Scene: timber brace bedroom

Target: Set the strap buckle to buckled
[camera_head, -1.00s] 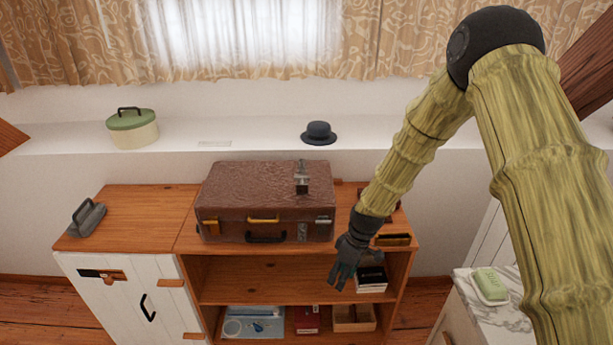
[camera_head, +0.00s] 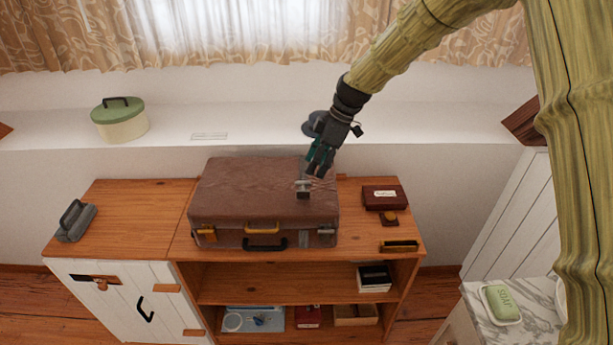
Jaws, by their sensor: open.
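A brown suitcase (camera_head: 235,188) lies flat and closed on the wooden cabinet top. The strap buckle (camera_head: 303,189) is a small grey metal piece on the right part of its lid. A grey strap piece (camera_head: 326,238) hangs at the suitcase's front right. My gripper (camera_head: 318,172) is open and points down just above and behind the buckle, with nothing seen between its fingers. I cannot tell whether the fingers touch the buckle or strap.
The wooden cabinet (camera_head: 140,215) also bears a grey iron-like object (camera_head: 75,220) at left and a dark red box (camera_head: 385,197) at right. A green-lidded pot (camera_head: 120,122) stands on the white ledge. A soap dish (camera_head: 501,304) sits on the marble top at lower right.

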